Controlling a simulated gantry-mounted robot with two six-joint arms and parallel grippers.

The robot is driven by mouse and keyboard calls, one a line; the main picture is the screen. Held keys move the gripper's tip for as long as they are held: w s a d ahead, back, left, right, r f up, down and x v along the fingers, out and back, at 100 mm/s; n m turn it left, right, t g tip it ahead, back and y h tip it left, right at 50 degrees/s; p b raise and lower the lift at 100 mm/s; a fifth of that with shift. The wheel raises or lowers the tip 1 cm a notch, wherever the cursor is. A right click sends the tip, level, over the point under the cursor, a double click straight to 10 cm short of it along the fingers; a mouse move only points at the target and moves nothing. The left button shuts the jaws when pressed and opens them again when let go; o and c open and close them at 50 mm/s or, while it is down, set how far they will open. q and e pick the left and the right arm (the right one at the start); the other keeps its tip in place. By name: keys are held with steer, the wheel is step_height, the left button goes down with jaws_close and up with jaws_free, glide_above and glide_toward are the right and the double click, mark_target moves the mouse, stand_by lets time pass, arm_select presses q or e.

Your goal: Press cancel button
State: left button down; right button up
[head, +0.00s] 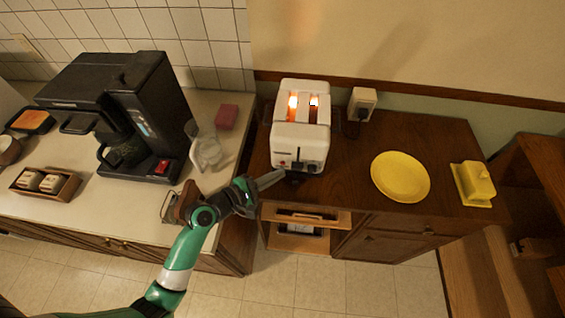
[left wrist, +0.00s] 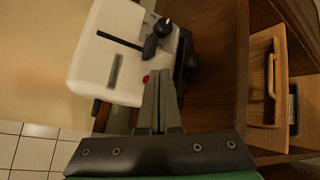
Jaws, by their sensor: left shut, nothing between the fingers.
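A white two-slot toaster (head: 299,148) stands on the brown wooden counter, both slots glowing orange. Its control face shows in the left wrist view (left wrist: 112,52), with a dark slot, a black knob (left wrist: 163,27), a black lever (left wrist: 150,47) and a small red button (left wrist: 146,78). No label is readable, but the red button looks like the cancel button. My left gripper (head: 283,174) is shut and empty, low at the toaster's front left. In the left wrist view its fingertips (left wrist: 163,72) appear just beside the red button; I cannot tell whether they touch. My right gripper is not in view.
A yellow plate (head: 400,177) and yellow butter dish (head: 473,184) lie right of the toaster. A wall outlet (head: 362,103) is behind it. A black coffee machine (head: 125,110), glass jug (head: 206,150) and red block (head: 227,117) stand left.

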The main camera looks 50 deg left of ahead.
arm_select(q)
steer(key=shift+w+a, duration=0.1)
steer(key=shift+w+a, duration=0.2)
steer(key=shift+w+a, duration=0.2)
steer(key=shift+w, duration=0.05)
stand_by(0.9)
steer(key=shift+s+d+p, duration=0.5)
steer(key=shift+s+p, duration=0.05)
steer(key=shift+s, duration=0.1)
steer(key=shift+s+d+r+p, duration=0.1)
steer(key=shift+s+d+p, duration=0.1)
steer(key=shift+d+p, duration=0.1)
steer(key=s+d, duration=0.1)
steer(key=s+d+p, duration=0.1)
steer(key=s, duration=0.1)
steer(key=shift+s+d, duration=0.15)
steer(key=shift+d, duration=0.15)
